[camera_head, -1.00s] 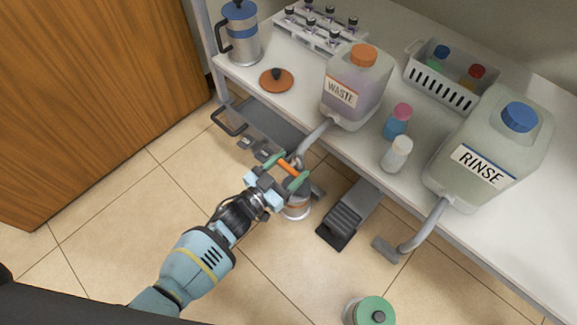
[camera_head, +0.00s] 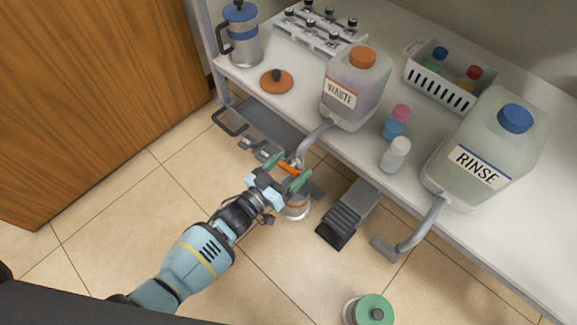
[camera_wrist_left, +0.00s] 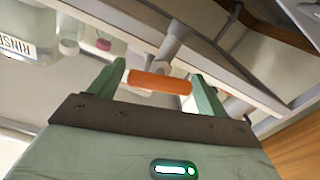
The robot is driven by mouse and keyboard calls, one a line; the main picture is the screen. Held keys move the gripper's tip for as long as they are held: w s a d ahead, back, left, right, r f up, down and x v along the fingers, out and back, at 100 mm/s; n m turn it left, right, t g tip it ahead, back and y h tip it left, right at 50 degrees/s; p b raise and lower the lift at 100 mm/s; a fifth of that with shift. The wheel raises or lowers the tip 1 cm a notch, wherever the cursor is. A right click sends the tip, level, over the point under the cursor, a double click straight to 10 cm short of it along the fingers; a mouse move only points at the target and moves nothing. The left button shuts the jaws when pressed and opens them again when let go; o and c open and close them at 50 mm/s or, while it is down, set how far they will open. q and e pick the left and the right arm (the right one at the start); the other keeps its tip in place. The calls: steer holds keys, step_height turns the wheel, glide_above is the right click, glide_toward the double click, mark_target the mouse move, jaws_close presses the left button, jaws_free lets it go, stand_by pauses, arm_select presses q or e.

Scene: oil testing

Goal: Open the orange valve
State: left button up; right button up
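The orange valve (camera_head: 289,169) is a short orange bar on the end of the pipe from the waste jug (camera_head: 354,91). My left gripper (camera_head: 288,174) is at the valve, with one green finger on each side of it. In the left wrist view the orange bar (camera_wrist_left: 159,83) lies lengthwise between the two fingertips (camera_wrist_left: 158,88). The fingers are apart, with a small gap at the right end; contact at the left end is unclear. A pot (camera_head: 296,206) stands below, partly hidden by the gripper. My right gripper is not in view.
The rinse jug (camera_head: 475,160) with its own pipe stands to the right. A pedal-like grey block (camera_head: 346,215) is under the table edge. A green-lidded jar (camera_head: 374,310) is on the floor. The table (camera_head: 330,148) edge runs just beyond the gripper.

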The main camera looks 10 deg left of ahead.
mark_target(286, 170)
arm_select(q)
steer(key=shift+o, duration=0.7)
steer(key=shift+s+a, duration=0.15)
steer(key=shift+s, duration=0.05)
steer(key=p+v, duration=0.2)
steer(key=v, duration=0.4)
steer(key=shift+r, duration=0.1)
steer(key=shift+s+a+p, duration=0.35)
steer(key=shift+s+a, duration=0.05)
steer(key=shift+s, duration=0.1)
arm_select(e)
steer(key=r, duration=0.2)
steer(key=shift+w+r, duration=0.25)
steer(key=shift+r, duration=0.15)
